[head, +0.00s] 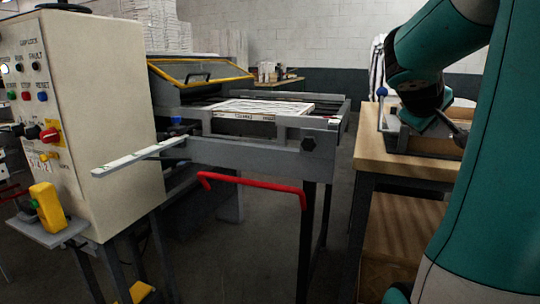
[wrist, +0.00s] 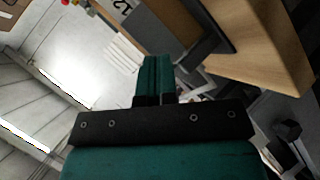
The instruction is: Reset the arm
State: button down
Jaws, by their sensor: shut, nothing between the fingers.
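My gripper (wrist: 156,62) shows in the wrist view with its two teal fingers together, shut and empty. A wooden surface and grey machine parts lie beyond the fingertips, apart from them as far as I can see. In the head view my teal arm fills the right side and bends down over the wooden bench (head: 400,165). I cannot clearly make out the fingers there.
A beige control cabinet (head: 85,120) with buttons stands at the left. A grey machine frame (head: 230,153) with a red handle (head: 252,181) is in the middle, a white sheet-like stack (head: 262,106) on it. A tray (head: 430,142) lies on the bench by my arm.

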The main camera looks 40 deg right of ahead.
jog(key=w+a+f+n+t+y, duration=0.2)
jog(key=w+a+f+y, duration=0.1)
jog(key=w+a, duration=0.4)
jog(key=w+a+f+n+t+y, duration=0.25)
jog(key=w+a+f, duration=0.2)
jog(key=a, duration=0.55)
jog(key=a+f+n+y, duration=0.1)
jog(key=a+f+y, duration=0.15)
jog(key=a, duration=0.65)
jog(key=a+f+n+y, duration=0.1)
jog(key=a+y, duration=0.3)
jog(key=a, duration=0.5)
jog(key=s+a+f+n+g+y, duration=0.1)
jog(key=s+a+n+g+y, duration=0.15)
jog(key=s+a, duration=0.45)
jog(key=s+a+f+n+g+y, duration=0.1)
jog(key=s+a+f+n+g, duration=0.15)
jog(key=s+a, duration=0.5)
notch_tip(320, 180, up, 17)
jog(key=w+a+p, duration=0.1)
jog(key=w+p, duration=0.1)
jog(key=p, duration=1.4)
jog(key=shift+w+a+r+m+g, duration=0.15)
jog(key=shift+w+a+m+g, duration=0.1)
jog(key=shift+m+g, duration=0.1)
